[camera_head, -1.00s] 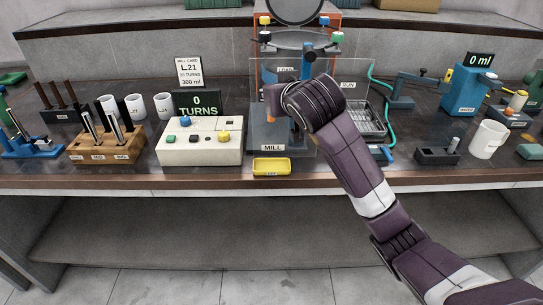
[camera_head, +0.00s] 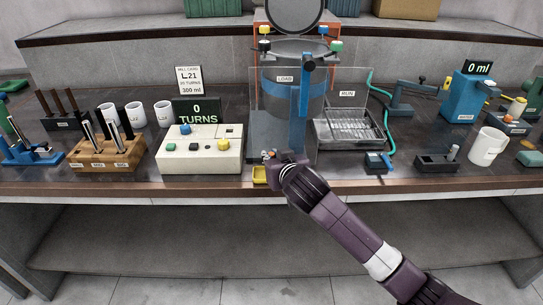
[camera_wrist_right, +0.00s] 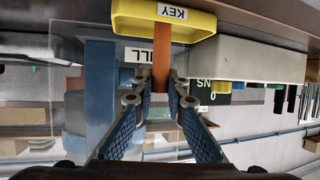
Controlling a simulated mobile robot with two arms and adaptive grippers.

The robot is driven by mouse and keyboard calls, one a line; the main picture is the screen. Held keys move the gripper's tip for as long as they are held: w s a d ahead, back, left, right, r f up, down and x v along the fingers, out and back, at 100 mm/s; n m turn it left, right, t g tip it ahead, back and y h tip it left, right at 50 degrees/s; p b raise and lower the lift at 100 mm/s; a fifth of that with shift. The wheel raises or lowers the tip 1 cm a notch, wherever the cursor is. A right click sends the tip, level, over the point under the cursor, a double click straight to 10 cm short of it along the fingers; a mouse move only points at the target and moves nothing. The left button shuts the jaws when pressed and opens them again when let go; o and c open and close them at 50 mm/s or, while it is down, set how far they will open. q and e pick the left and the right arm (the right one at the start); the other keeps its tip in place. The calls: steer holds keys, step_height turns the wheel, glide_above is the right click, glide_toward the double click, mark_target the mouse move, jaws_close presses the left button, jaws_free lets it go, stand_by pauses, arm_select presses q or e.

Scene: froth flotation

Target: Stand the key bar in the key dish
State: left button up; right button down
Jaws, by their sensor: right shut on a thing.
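The yellow key dish (camera_head: 260,175) sits at the front edge of the bench, below the mill. My right gripper (camera_head: 270,157) is at the dish and hides part of it in the head view. In the upside-down right wrist view, my right gripper (camera_wrist_right: 160,90) is shut on the orange-brown key bar (camera_wrist_right: 162,58). The bar is roughly upright, its lower end at the yellow dish (camera_wrist_right: 190,27) marked KEY. I cannot tell whether that end touches the dish floor. My left gripper is not in view.
The white control box (camera_head: 200,155) stands just left of the dish. The blue mill (camera_head: 290,105) with clear guard panels is behind. A wire-racked tray (camera_head: 348,130) and a small dark block with a blue top (camera_head: 376,162) are to the right.

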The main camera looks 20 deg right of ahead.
steer(key=c, duration=1.9)
jaws_free()
steer(key=shift+c, duration=0.2)
steer(key=v, duration=1.2)
steer(key=shift+b, duration=0.3)
